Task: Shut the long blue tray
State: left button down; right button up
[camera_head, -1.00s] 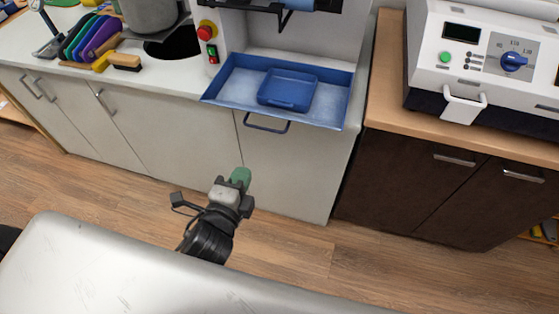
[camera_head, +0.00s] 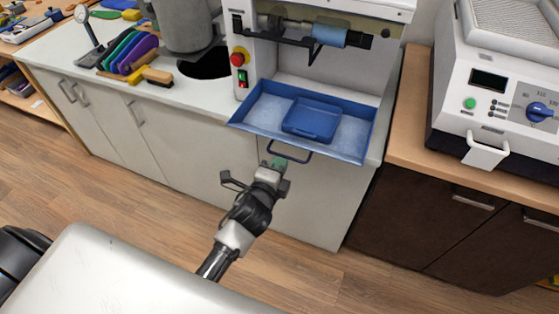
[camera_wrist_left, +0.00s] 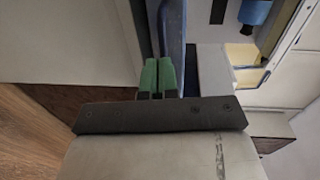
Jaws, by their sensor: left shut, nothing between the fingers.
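The long blue tray (camera_head: 352,132) sticks out from the front of the white machine, above the white cabinet. A dark bar handle (camera_head: 296,158) hangs at its front. A smaller blue bin (camera_head: 311,119) sits inside it. My left gripper (camera_head: 279,163) is shut and empty, its green fingertips at the left end of the handle, just below the tray's front edge. I cannot tell whether they touch. In the left wrist view the closed green fingers (camera_wrist_left: 158,75) are close to a blue edge of the tray (camera_wrist_left: 172,30). My right gripper is not in view.
The machine carries a red stop button (camera_head: 239,58) and a blue roller (camera_head: 331,37) above the tray. Coloured insole-like pieces (camera_head: 130,52) and a brush (camera_head: 151,76) lie on the left counter. A white device (camera_head: 495,95) stands on the right counter. The floor before the cabinets is clear.

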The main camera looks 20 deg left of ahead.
aim_at(296, 131)
pick_arm(q)
jog(key=shift+w, duration=0.2)
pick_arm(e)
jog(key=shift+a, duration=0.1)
